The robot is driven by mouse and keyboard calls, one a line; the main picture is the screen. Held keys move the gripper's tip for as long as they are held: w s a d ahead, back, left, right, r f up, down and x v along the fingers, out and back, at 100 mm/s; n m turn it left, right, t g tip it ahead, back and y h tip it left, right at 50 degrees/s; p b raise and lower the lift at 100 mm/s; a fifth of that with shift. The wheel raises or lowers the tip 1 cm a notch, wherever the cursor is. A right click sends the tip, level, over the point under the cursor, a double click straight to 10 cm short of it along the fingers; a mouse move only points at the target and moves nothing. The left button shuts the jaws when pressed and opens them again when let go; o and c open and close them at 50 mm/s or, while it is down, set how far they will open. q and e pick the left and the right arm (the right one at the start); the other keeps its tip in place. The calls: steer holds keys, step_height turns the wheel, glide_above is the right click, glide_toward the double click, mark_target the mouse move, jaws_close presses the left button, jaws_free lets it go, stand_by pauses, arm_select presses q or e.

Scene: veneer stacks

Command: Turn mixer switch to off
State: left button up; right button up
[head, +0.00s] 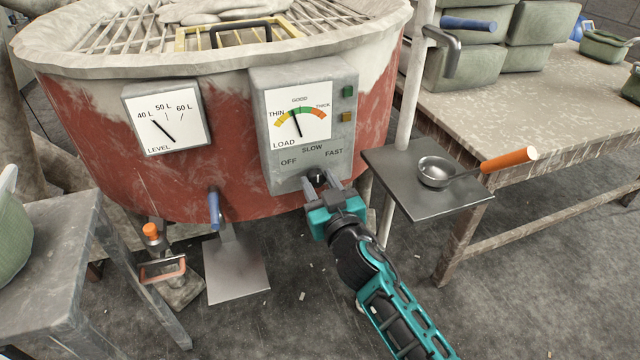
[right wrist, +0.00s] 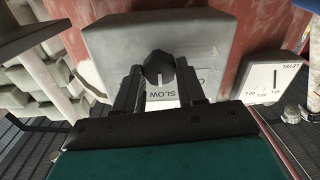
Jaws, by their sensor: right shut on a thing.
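The mixer switch is a dark round knob (head: 317,177) low on the grey control box (head: 268,100), under the labels OFF, SLOW and FAST. In the right wrist view the knob (right wrist: 159,66) has a light mark facing the upside-down SLOW label. My right gripper (head: 321,182) is at the bottom of the box, its two fingers on either side of the knob and shut on it. The same right gripper (right wrist: 158,88) shows from behind in the wrist view. The fingers partly hide the knob in the head view. My left gripper is not in view.
The red mixer drum (head: 105,130) carries a level gauge (head: 167,118) near 40 L. A small metal shelf (head: 400,200) with an orange-handled ladle (head: 437,172) is close to the right of my arm. A blue-handled outlet lever (head: 214,210) is at left.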

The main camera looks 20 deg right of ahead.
steer(key=c, duration=0.3)
steer(key=shift+n, duration=0.3)
steer(key=n, duration=0.4)
steer(key=shift+a+n, duration=0.1)
steer(key=shift+n, duration=2.1)
steer(key=o, duration=1)
steer(key=shift+o, duration=0.2)
steer(key=shift+s+f, duration=0.1)
